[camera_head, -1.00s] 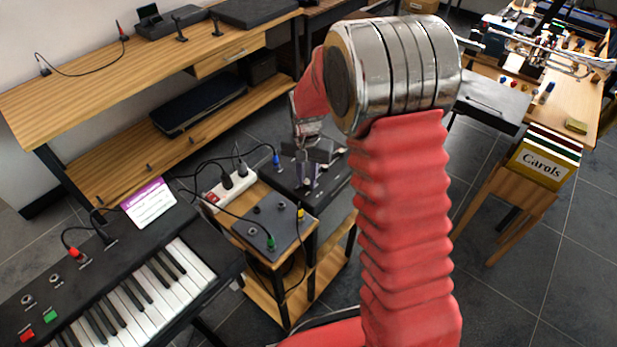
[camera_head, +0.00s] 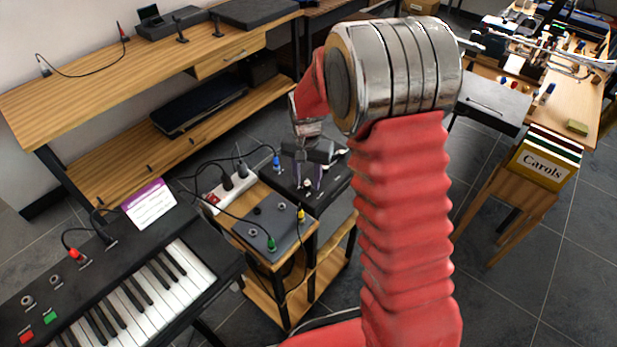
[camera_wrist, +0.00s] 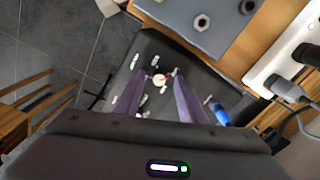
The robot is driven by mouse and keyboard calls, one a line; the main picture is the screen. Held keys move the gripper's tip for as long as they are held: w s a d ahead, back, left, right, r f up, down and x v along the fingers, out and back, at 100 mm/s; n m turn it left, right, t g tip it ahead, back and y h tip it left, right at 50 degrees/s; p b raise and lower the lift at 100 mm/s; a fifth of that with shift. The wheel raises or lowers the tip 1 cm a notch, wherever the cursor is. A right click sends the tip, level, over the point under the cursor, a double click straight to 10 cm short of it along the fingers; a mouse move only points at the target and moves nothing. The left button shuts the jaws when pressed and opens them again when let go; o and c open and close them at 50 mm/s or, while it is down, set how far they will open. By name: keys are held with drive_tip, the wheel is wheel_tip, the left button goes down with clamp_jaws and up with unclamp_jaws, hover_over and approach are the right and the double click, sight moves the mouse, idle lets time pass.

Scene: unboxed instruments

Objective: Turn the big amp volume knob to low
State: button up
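The amp (camera_head: 335,180) is a low black box on the floor side of the small wooden stand, partly hidden by my arm; it also shows in the wrist view (camera_wrist: 150,50). A round pale knob (camera_wrist: 160,80) with a reddish mark sits on its top, with small white labels around it; it shows small in the head view (camera_head: 308,184). My gripper (camera_wrist: 162,72) points down over the amp with its two purple fingers parted. The knob shows between the fingertips, with gaps on both sides. I cannot tell the fingertips' exact height. The gripper is also in the head view (camera_head: 308,188).
A blue plug (camera_wrist: 221,115) stands in the amp beside the right finger. A grey pedal box (camera_head: 268,222) with green and yellow plugs, a white power strip (camera_head: 228,188) and loose black cables lie close by. A keyboard (camera_head: 140,280) is at left.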

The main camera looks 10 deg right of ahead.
sight(307, 183)
drive_tip(key=shift+r, duration=0.15)
wheel_tip(307, 183, up, 13)
drive_tip(key=shift+r, duration=0.2)
idle(0.3)
drive_tip(key=shift+n, duration=0.3)
drive_tip(key=s+r+n+t, duration=0.2)
drive_tip(key=s+r, duration=0.1)
drive_tip(key=s, duration=0.6)
drive_tip(key=s+r+n+t, duration=0.1)
drive_tip(key=s+r, duration=0.3)
drive_tip(key=s, duration=0.4)
drive_tip(key=s+r+n+t, duration=0.2)
drive_tip(key=s+r, duration=0.2)
drive_tip(key=s, duration=0.5)
drive_tip(key=shift+s+d+n+t, duration=0.3)
drive_tip(key=shift+d+n, duration=0.05)
drive_tip(key=shift+n, duration=0.05)
